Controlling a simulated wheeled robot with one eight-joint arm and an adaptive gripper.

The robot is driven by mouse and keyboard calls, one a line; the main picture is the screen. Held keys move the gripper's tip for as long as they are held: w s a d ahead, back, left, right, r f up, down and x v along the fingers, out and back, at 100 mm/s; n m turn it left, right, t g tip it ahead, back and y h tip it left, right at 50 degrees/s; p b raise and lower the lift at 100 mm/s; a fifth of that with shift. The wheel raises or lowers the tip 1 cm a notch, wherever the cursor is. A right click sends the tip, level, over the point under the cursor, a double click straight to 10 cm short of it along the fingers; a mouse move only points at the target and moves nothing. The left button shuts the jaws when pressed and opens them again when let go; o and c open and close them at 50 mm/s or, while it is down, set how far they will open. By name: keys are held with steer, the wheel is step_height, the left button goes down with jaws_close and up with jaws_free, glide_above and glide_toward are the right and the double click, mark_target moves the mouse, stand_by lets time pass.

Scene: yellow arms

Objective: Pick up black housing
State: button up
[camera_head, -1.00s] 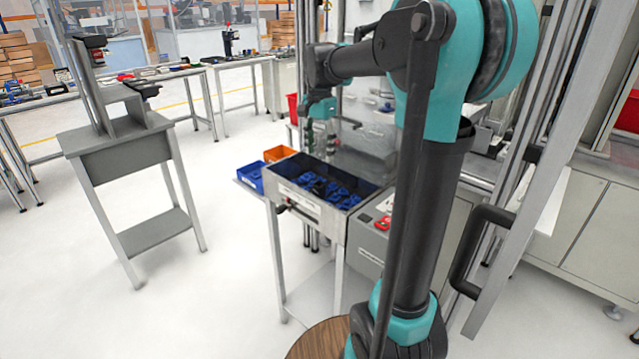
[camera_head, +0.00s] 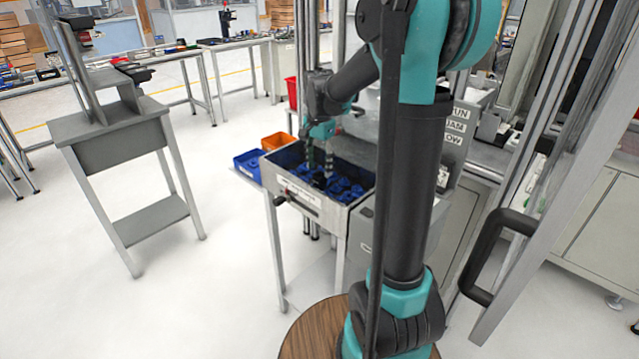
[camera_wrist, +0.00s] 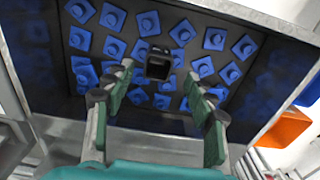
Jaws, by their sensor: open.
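The black housing (camera_wrist: 158,64) is a small dark, box-like part among several blue parts (camera_wrist: 213,38) in a metal bin (camera_wrist: 262,18). In the wrist view it lies between and just beyond the fingertips of my gripper (camera_wrist: 158,82). The gripper is open and its fingers stand apart on either side, not visibly touching the housing. In the head view my gripper (camera_head: 318,160) points down into the bin (camera_head: 318,213), and a small dark spot there may be the housing, but it is too small to be sure.
A blue box (camera_head: 249,165) and an orange box (camera_head: 277,141) stand at the left of the bin. In the wrist view the orange box (camera_wrist: 284,128) is at the right. A grey stand (camera_head: 110,125) is farther left, with open floor between.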

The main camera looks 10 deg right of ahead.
mark_target(320, 180)
steer(key=shift+s+f, duration=0.15)
steer(key=shift+f, duration=2.7)
steer(key=c, duration=1.1)
steer(key=shift+r, duration=0.1)
step_height(320, 180, up, 20)
